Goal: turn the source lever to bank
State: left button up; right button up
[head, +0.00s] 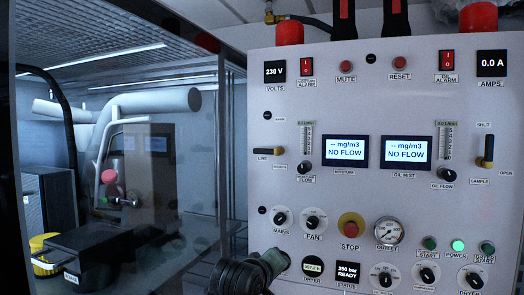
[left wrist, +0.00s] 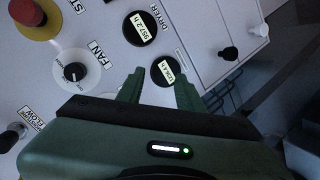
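The source lever (head: 268,151) is on the left part of the panel, above the small SOURCE label. I cannot read a BANK label. My left gripper (head: 280,258) is at the panel's lower left, well below the lever, beside the dryer display. In the left wrist view the gripper (left wrist: 160,82) has its two green fingers apart, with nothing between them but a small round hour display behind. The lever is not seen in that view. My right gripper is not in view.
The MAINS knob (head: 280,218), FAN knob (head: 313,222) and red STOP button (head: 350,226) lie between my left gripper and the lever's height. A flow knob (head: 306,167) sits just right of the lever. A sample lever (head: 487,151) stands upright at far right.

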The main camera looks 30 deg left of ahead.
pick_arm(q)
jog(key=w+a+r+n+t, duration=0.1)
jog(key=a+r+n, duration=0.1)
jog(key=r, duration=0.5)
jog(key=w+a+r+n+t, duration=0.1)
jog(key=a+r+n, duration=0.1)
jog(key=r, duration=0.5)
jog(key=n+t+y, duration=0.1)
jog(key=n+t, duration=0.1)
jog(key=n, duration=0.2)
send_near(261, 152)
jog(key=d+x, duration=0.1)
jog(key=x, duration=0.2)
jog(key=p+x, duration=0.2)
jog(key=x, duration=0.1)
jog(key=a+p+x, duration=0.1)
jog(key=p+x, duration=0.1)
jog(key=x, duration=0.1)
jog(key=shift+w+a+r, duration=0.1)
jog(key=shift+w+r, duration=0.1)
jog(key=shift+w, duration=0.05)
jog(key=shift+w+a+f+y+p, duration=0.15)
jog(key=shift+w+y+p, duration=0.15)
jog(key=shift+w, duration=0.25)
grip_shut()
